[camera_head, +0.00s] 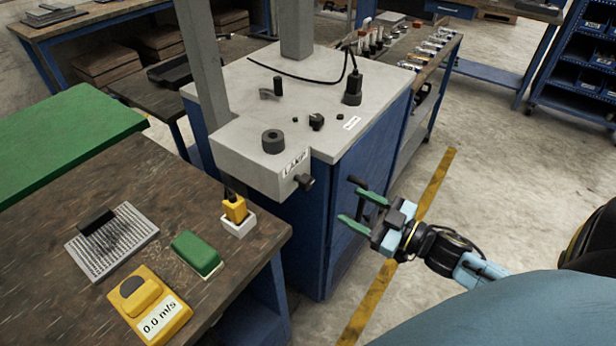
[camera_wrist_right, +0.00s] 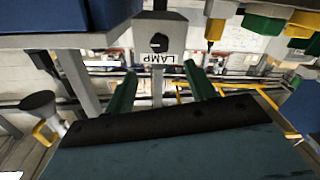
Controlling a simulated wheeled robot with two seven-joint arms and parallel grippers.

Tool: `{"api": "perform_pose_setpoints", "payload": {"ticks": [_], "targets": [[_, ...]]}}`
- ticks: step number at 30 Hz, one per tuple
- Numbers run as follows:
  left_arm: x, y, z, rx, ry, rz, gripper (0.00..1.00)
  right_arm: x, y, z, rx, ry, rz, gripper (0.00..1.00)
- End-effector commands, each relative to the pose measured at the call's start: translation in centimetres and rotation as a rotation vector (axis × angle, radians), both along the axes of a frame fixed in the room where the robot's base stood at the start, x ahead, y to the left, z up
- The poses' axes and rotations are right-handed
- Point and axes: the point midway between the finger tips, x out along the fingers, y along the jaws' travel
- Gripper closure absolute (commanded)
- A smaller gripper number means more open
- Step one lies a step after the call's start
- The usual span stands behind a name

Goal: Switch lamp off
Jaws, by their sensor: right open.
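The grey lamp box (camera_head: 250,158) sits at the front of the grey-topped cabinet in the head view. Its LAMP label (camera_head: 294,165) is on the face toward my right side, with a dark knob (camera_head: 304,181) beside it. My right gripper (camera_head: 352,203) is open and empty, its green fingers to the right of the knob and apart from it. In the right wrist view the lamp box (camera_wrist_right: 172,24) appears upside down, with its knob (camera_wrist_right: 158,42) above the gap between my fingers (camera_wrist_right: 160,72). The knob's setting is unclear. My left gripper is out of view.
The blue cabinet (camera_head: 345,195) stands left of my right gripper. A dark workbench (camera_head: 60,200) at left holds a yellow meter (camera_head: 150,305), a green block (camera_head: 196,254) and a yellow plug-like piece (camera_head: 235,209). Floor is clear around my right gripper.

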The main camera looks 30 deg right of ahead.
Motion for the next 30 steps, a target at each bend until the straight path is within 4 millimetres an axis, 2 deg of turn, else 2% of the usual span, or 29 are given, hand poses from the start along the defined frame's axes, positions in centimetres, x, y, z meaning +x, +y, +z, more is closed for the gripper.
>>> {"api": "perform_pose_setpoints", "payload": {"ticks": [5,18,24,30], "targets": [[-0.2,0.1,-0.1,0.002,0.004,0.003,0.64,2.1,0.8,0.1,0.001,-0.005,0.002,0.45],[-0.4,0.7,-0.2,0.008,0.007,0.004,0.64,9.4,3.9,0.1,0.002,-0.004,0.000,0.45],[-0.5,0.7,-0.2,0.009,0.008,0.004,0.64,11.4,4.7,0.0,0.000,0.000,-0.002,0.45],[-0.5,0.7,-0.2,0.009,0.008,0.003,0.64,12.1,5.0,-0.1,0.000,0.001,-0.001,0.45]]}}
